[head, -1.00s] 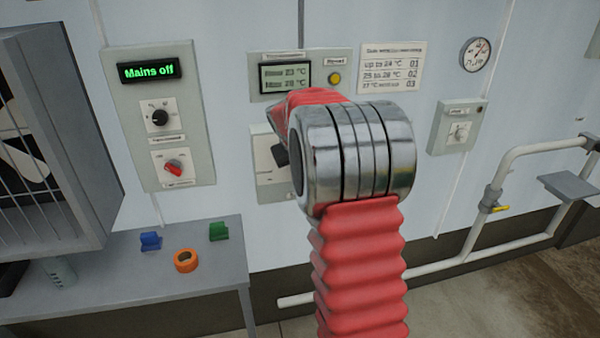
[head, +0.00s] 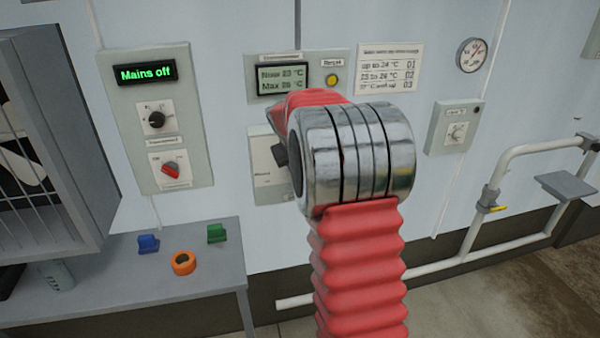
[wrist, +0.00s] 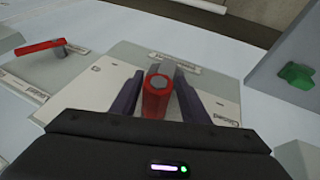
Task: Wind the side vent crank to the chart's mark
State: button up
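In the wrist view a red faceted handle (wrist: 155,100) with a grey end stands between the two dark fingers of my gripper (wrist: 158,92). The fingers lie close along both sides of it; whether they touch is unclear. Behind it is a pale panel (wrist: 110,65) with printed labels, one seeming to read "Closed". In the head view my arm hides the gripper and most of a pale wall box (head: 268,180). The chart (head: 388,70) on the wall pairs temperature ranges with 01, 02 and 03. The thermometer display (head: 282,78) seems to read Now 23 °C, Max 28 °C.
A "Mains off" sign (head: 146,73) tops a left panel with a black knob (head: 156,119) and a red switch (head: 170,170). A grey bench (head: 200,265) holds blue, orange and green pieces. White pipes (head: 470,240) run low at right. A small dial box (head: 453,128) is on the wall.

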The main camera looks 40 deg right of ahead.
jog(key=shift+a, duration=0.1)
jog(key=v, duration=1.3)
jog(key=shift+r, duration=0.3)
jog(key=shift+s+a, duration=0.1)
jog(key=shift+c, duration=0.3)
